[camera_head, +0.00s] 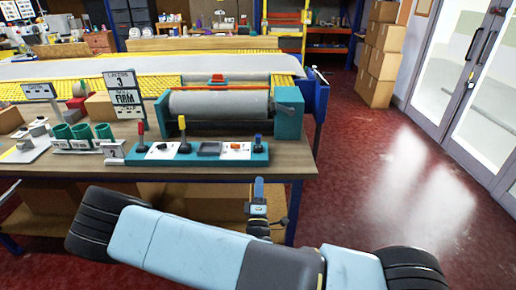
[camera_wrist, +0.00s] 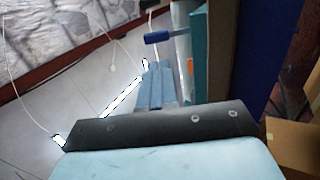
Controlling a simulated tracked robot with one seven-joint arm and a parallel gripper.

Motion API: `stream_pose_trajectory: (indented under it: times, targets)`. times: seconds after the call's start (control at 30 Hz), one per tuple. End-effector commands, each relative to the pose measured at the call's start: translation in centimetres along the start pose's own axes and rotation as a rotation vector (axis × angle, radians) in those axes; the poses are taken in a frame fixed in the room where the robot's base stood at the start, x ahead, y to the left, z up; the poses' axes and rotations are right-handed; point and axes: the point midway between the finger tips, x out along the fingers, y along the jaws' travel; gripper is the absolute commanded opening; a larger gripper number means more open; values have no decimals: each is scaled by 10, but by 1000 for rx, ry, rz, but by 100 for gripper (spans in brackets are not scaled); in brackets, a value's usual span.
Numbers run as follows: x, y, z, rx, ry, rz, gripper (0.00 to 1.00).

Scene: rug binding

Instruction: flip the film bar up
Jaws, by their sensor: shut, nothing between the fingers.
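A roller machine with a grey film-like roll (camera_head: 220,104) sits between teal end blocks on the table. A thin red-orange bar (camera_head: 205,90) runs along the roll's top edge; I cannot tell for sure that it is the film bar. In front is a teal control panel (camera_head: 200,158) with red, yellow and blue-topped levers. My gripper (camera_head: 258,184) is shut and empty, by the table's front edge near the blue-topped lever (camera_head: 258,140). In the wrist view my shut fingers (camera_wrist: 156,84) point towards a blue handle (camera_wrist: 158,37), apart from it in the picture.
Cardboard boxes (camera_head: 380,55) are stacked at the back right. The red floor (camera_head: 390,165) to the right is clear.

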Motion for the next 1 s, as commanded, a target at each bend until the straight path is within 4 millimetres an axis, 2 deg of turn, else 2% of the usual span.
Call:
stream_pose_trajectory:
  times: [0.2,0.57,0.77,1.0]
  targets:
    - [-5,4,-4,-26,34,38,0]
    - [0,3,-2,-26,28,36,0]
    - [22,4,-2,-25,26,36,0]
    - [65,6,-2,-25,24,37,0]
